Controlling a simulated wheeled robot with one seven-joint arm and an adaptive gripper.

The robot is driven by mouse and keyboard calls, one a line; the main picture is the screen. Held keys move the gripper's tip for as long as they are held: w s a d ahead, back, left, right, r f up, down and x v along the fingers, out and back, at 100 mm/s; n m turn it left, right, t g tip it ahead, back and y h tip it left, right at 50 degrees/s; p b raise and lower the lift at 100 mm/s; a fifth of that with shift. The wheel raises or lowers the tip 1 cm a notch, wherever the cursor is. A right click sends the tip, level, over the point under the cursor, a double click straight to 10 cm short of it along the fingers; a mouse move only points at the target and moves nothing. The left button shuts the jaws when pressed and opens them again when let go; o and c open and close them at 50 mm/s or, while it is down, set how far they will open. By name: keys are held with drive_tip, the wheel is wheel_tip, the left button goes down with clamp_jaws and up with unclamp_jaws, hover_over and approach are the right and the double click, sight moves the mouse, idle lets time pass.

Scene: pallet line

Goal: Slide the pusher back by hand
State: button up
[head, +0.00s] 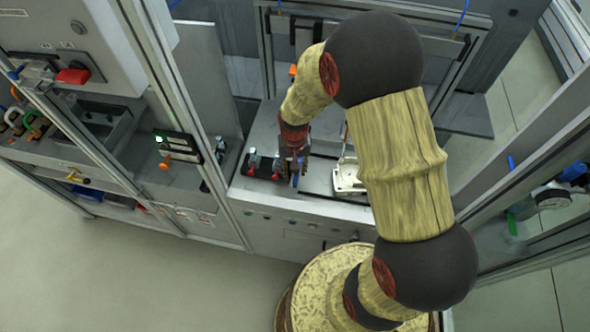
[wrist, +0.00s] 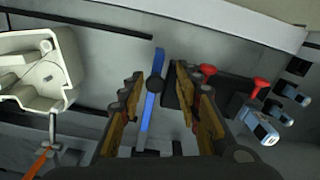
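A blue bar (wrist: 149,108) with a round black knob (wrist: 154,83) lies on the grey deck in the wrist view; it looks like the pusher, though no label shows. My gripper (wrist: 159,76) is open, with one tan-padded finger on each side of the bar and knob. I see no clear contact between the fingers and the knob. In the head view my gripper (head: 293,155) reaches down over the station deck, and a small bit of blue (head: 295,181) shows below it. The arm and gripper hide much of that spot.
A white moulded holder (wrist: 66,62) stands left of the gripper. Two red-knobbed fittings (wrist: 208,70) and metal clamps (wrist: 262,130) stand close on the right. In the head view, a frame post (head: 205,150) and a box with a green light (head: 177,146) stand left.

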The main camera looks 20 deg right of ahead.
wheel_tip(320, 180, up, 12)
idle(0.8)
idle(0.3)
drive_tip(key=s+a+r+n+t+b, duration=0.1)
drive_tip(key=s+r+n+t+b, duration=0.2)
drive_tip(key=s+r, duration=1)
drive_tip(key=s+t+b, duration=0.2)
drive_tip(key=s+b, duration=0.2)
drive_tip(key=b, duration=0.1)
drive_tip(key=shift+s+a+r+n+t+b, duration=0.15)
drive_tip(key=shift+s+a+n+t+b, duration=0.15)
drive_tip(key=shift+s+n+b, duration=0.1)
